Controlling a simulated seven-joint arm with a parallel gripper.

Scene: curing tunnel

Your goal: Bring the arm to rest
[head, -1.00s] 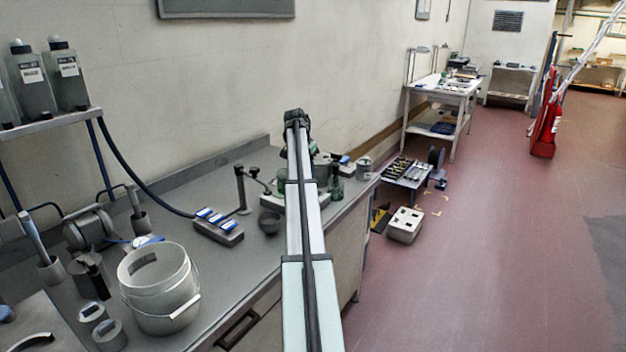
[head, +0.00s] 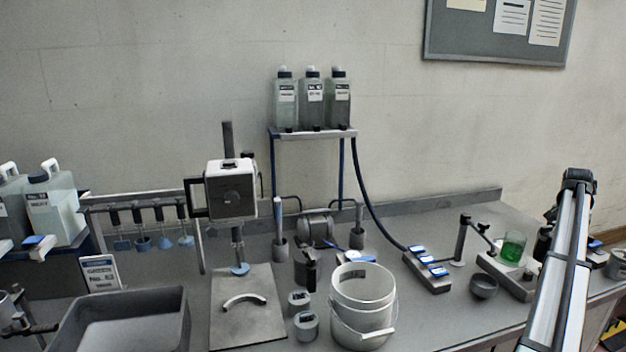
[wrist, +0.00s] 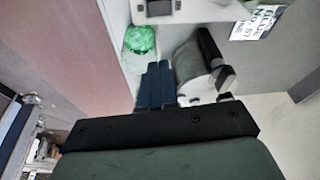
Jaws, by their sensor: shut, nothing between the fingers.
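My arm (head: 568,265) extends from the lower right of the head view out over the right end of the bench (head: 450,320). Its far end hides what lies behind it, and my gripper does not show in the head view. In the wrist view my gripper (wrist: 155,66) has its two blue fingers side by side, shut, with nothing held. A grey and white rounded object (wrist: 198,68) shows just right of the fingers. A green object (wrist: 139,40) shows left of them. I cannot tell whether the fingers touch either.
A green beaker (head: 513,246) stands on the bench close left of my arm, near a clamp stand (head: 461,240) and a dark bowl (head: 484,286). A white bucket (head: 362,310) stands at the front middle. Bottles (head: 311,100) stand on a raised shelf. A grey tray (head: 120,325) is at the left.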

